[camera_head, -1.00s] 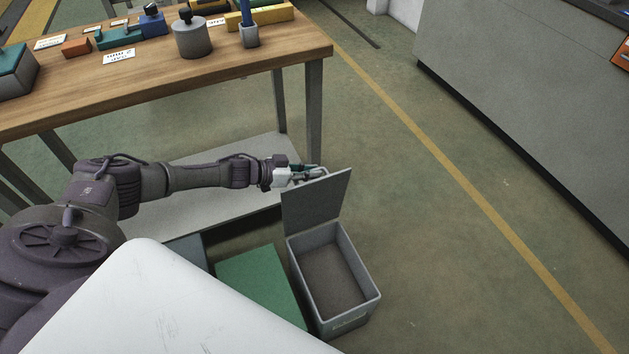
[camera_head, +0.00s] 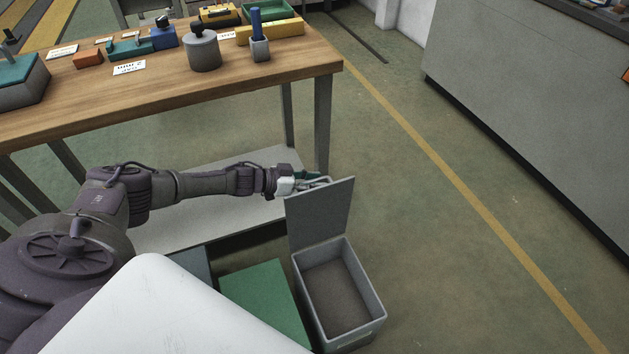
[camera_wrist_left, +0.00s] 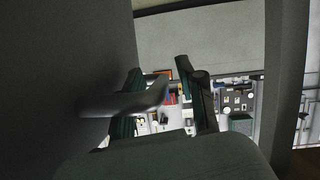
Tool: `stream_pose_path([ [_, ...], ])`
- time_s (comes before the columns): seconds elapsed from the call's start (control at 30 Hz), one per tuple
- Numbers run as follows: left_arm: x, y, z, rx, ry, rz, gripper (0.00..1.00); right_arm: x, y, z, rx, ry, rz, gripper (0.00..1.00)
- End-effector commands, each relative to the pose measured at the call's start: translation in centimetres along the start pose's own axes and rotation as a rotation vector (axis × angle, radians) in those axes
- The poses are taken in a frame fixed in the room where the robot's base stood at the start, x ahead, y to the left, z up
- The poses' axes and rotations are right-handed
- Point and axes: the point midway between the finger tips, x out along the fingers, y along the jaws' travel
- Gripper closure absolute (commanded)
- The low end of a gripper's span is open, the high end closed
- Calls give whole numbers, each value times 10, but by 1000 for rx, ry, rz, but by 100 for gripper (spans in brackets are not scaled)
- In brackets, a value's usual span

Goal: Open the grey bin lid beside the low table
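The grey bin (camera_head: 338,298) stands on the floor beside the low table and is empty inside. Its grey lid (camera_head: 320,215) is raised, standing nearly upright at the bin's far edge. My left gripper (camera_head: 312,180) is at the lid's upper edge, on its far side, partly hidden by it. In the left wrist view the gripper (camera_wrist_left: 165,105) shows a clear gap between its dark fingers. A pale curved handle (camera_wrist_left: 130,103) reaches from the grey panel across the left finger; whether they touch is unclear. My right gripper is not in view.
The wooden table (camera_head: 180,88) holds several items, with a low shelf (camera_head: 215,205) beneath. A green box (camera_head: 265,300) stands left of the bin. A grey cabinet (camera_head: 530,100) is at the right. The floor (camera_head: 440,260) right of the bin is clear.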

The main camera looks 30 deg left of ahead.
Motion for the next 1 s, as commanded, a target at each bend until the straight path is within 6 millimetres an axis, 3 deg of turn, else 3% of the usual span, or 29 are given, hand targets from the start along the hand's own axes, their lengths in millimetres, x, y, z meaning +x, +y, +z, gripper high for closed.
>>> stream_pose_path([
  [0.23,-1,0,0,-1,1,1,61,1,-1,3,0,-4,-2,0],
  [0.37,-12,0,1,-1,-1,0,61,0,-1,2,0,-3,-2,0],
  [0.8,-99,0,1,0,-3,0,61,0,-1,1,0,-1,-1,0],
  [1.0,-118,0,1,-1,-1,0,61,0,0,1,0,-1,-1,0],
])
